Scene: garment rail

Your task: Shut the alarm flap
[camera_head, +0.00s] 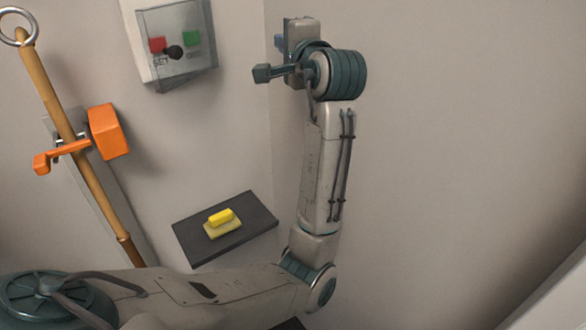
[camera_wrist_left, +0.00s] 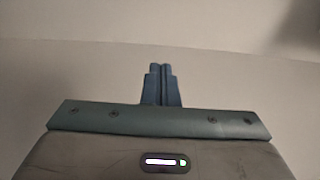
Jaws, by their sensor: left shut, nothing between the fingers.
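The alarm box (camera_head: 141,45) is on the left wall, at the upper left of the head view. Its clear flap (camera_head: 192,68) shows over a red button, a green button and a black knob. I cannot tell from this angle whether the flap lies flush or stands a little out. My left gripper (camera_head: 279,42) is to the right of the box, clear of it, with its fingers pointing left. In the left wrist view the two blue fingers (camera_wrist_left: 161,84) are together and empty, with only plain wall beyond. My right gripper is not in view.
A wooden pole (camera_head: 68,125) with an orange clamp (camera_head: 108,131) stands at the left. Below the box, a dark shelf (camera_head: 190,238) holds a yellow block (camera_head: 221,217) on a pale yellow piece. The wall on the right is bare.

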